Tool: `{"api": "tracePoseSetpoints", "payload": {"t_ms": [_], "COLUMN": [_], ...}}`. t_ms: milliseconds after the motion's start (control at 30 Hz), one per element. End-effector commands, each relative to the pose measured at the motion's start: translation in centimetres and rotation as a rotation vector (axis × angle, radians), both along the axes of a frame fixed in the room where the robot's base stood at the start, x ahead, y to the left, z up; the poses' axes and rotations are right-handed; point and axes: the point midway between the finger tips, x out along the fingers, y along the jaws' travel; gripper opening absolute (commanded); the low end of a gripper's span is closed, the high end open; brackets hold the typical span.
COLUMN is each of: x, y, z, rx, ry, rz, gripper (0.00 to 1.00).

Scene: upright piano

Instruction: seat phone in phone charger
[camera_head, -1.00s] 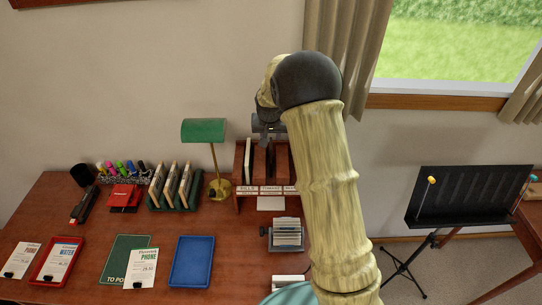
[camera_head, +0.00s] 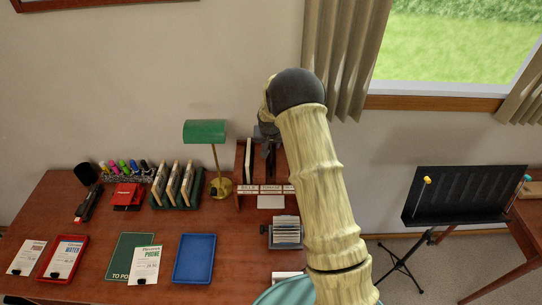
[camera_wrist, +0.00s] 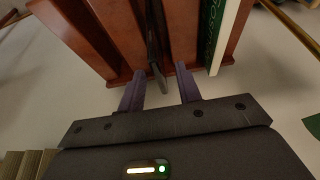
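My gripper (camera_wrist: 160,88) is open in the wrist view, its two purple-grey fingers apart at the edge of a wooden organizer (camera_wrist: 120,35). A thin dark upright item (camera_wrist: 154,45) stands in a slot there, its near end between or just beyond the fingertips. I cannot tell whether it is the phone, or whether a finger touches it. In the head view my gripper is mostly hidden behind my arm, above the organizer (camera_head: 241,175). I cannot make out a phone charger for certain in either view.
A green-shaded lamp (camera_head: 205,131) stands left of the organizer. A white-and-green book (camera_wrist: 228,38) fills another slot. A music stand (camera_head: 460,196) is at right.

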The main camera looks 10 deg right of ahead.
Motion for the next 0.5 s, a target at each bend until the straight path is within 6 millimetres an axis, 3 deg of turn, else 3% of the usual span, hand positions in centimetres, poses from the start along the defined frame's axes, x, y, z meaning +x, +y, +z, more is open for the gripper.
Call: {"api": "tracePoseSetpoints", "payload": {"t_ms": [233,500], "x": [1.0,1.1], "y": [-0.3,-0.3], "z": [-2.2,-2.7], "rx": [0.001,0.0], "ry": [0.001,0.0], "rz": [-0.001,-0.001], "gripper": [0.34,0.34]}}
